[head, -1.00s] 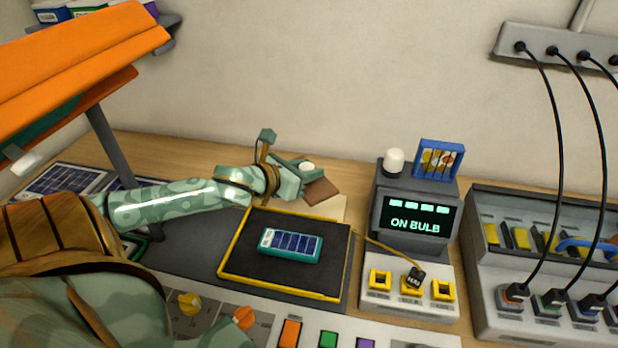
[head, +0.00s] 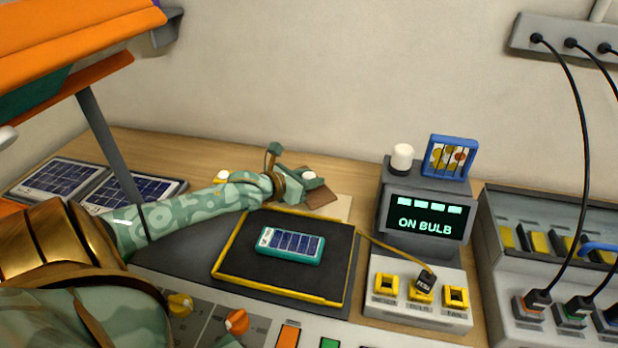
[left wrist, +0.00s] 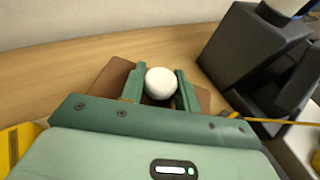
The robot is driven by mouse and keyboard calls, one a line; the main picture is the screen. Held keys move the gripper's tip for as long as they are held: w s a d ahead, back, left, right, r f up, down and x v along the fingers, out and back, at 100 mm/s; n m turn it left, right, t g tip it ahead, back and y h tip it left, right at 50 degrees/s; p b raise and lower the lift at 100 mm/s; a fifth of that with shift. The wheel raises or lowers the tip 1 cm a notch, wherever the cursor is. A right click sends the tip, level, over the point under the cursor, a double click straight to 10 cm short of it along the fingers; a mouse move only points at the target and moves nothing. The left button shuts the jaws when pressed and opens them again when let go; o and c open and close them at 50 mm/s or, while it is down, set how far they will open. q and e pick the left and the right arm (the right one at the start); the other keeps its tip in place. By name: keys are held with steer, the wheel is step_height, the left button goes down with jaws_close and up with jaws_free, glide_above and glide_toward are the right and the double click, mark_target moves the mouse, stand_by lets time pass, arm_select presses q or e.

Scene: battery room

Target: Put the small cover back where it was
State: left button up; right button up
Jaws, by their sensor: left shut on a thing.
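My left gripper (head: 307,181) is at the back of the bench, shut on a small round white piece. In the left wrist view, the white piece (left wrist: 160,83) sits between the two green fingers (left wrist: 160,86). A flat brown square (head: 322,198) lies under and around it; it also shows in the left wrist view (left wrist: 108,80). I cannot tell whether the white piece touches the brown square or is joined to it. The fingers hide its sides. My right gripper is not in view.
A black tray with a yellow rim (head: 282,291) holds a teal solar block (head: 290,245) in front of the gripper. A grey device (head: 425,225) reading "ON BULB", topped by a white dome (head: 402,157), stands right. Cables hang farther right.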

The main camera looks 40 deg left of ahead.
arm_select(q)
steer(key=shift+f+b, duration=0.3)
steer(key=shift+f, duration=0.35)
steer(key=o, duration=1)
steer(key=shift+r, duration=0.25)
steer(key=shift+r+p, duration=0.45)
steer(key=shift+r, duration=0.1)
steer(key=p+v, duration=0.4)
steer(key=v, duration=0.7)
steer(key=shift+s, duration=0.45)
